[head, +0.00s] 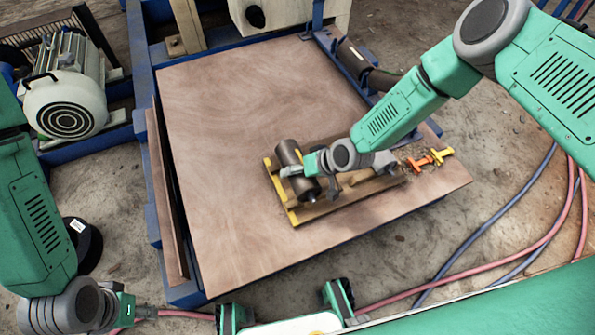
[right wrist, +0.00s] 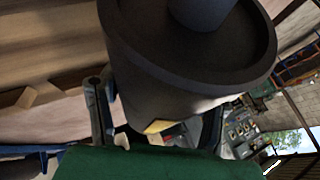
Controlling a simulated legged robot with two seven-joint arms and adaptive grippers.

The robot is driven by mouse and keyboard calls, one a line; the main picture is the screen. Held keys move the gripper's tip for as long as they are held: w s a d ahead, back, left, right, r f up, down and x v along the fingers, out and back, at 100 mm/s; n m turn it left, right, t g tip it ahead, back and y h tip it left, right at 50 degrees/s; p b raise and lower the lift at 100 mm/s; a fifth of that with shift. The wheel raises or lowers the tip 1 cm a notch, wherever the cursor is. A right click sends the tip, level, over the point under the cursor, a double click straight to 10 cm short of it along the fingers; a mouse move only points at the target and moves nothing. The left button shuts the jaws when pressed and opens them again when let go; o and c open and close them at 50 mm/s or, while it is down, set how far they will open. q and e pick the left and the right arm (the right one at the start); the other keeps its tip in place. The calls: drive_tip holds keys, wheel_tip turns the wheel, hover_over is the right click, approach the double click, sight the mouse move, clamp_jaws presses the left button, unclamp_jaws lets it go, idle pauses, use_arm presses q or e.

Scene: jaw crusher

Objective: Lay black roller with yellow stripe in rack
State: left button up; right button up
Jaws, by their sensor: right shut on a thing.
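A dark roller (head: 288,153) is at the left end of the wooden rack with yellow edges (head: 330,208) in the head view. My right gripper (head: 312,174) is shut on the roller from its right side. The roller is tilted across the rack's left end; whether it touches the rack is unclear. The roller's dark end (right wrist: 190,45) fills the top of the right wrist view, with a small yellow patch below it; I cannot tell whether that is the stripe. My left gripper (head: 140,312) is at the lower left, far from the rack; its fingers are too unclear to judge.
The rack lies on a brown board (head: 230,130) in a blue frame (head: 143,75). Orange and yellow pieces (head: 425,160) lie by the rack's right end. A motor (head: 68,95) stands at the left. Hoses (head: 490,225) cross the floor at the right. The board's left part is clear.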

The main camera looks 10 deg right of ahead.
drive_tip(key=shift+w+f+b, duration=0.1)
drive_tip(key=shift+f+b, duration=1.3)
drive_tip(key=shift+b, duration=0.05)
drive_tip(key=o, duration=1.8)
drive_tip(key=shift+f, duration=0.1)
drive_tip(key=shift+v, duration=6.05)
